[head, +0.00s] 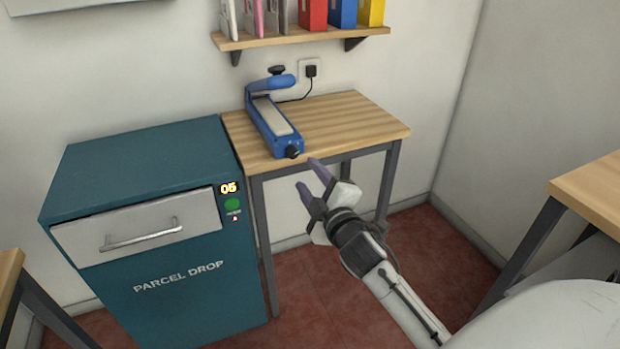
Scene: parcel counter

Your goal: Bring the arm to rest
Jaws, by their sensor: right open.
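My right gripper (309,173) is open and empty. Its arm comes in from the lower right, and its two purple-grey fingers point up and left. In the picture the fingertips lie just below the front end of a blue sealer (272,122) with a dark knob, which stands on a small wooden table (352,118). A gap shows between the fingers, and nothing is between them. How far the fingers are from the table edge in depth is hard to tell. My left gripper is not in view.
A teal parcel drop cabinet (190,290) with a grey handled drawer (140,228) and a lit display reading 05 stands left of the table. A shelf (300,37) with binders hangs above. Other table corners show at the right (590,190) and lower left. Red floor is open between.

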